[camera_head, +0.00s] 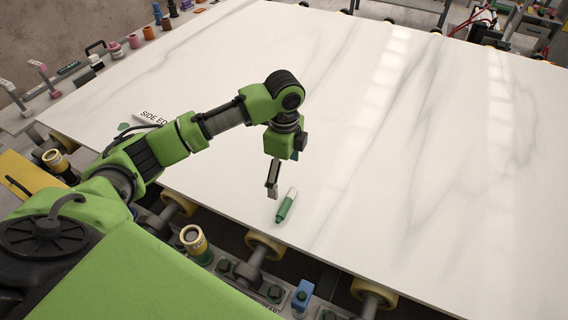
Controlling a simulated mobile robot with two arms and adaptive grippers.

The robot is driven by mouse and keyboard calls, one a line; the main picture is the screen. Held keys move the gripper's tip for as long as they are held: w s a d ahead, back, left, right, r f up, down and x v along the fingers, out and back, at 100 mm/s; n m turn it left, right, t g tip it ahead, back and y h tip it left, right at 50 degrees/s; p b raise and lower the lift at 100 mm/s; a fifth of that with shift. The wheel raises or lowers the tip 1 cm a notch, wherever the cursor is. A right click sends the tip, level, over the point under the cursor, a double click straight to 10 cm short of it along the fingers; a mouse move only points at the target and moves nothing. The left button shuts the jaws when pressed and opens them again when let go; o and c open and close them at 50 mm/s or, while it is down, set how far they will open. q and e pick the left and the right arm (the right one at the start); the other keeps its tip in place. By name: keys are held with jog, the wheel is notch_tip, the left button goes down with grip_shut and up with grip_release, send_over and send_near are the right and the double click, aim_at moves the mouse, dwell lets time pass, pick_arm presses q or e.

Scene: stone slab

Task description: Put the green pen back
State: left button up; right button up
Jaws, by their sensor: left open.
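The green pen (286,206) lies on the white stone slab (400,150) near its front edge. It has a white upper part and a green lower end. My left gripper (273,190) points down just to the left of the pen, with its fingertips close to the pen. The view does not show whether they touch it. The gripper is open and seen edge-on. My right gripper is not in view.
Along the front edge are yellow rollers (265,246), a yellow-topped cylinder (194,240) and a blue block-like item (302,296). A white label marked "SIDE" (150,119) lies on the slab behind my arm. The slab's middle and right are clear.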

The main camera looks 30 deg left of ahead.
pick_arm(q)
notch_tip(320, 180, up, 5)
jog(key=shift+r, duration=0.1)
dwell(0.7)
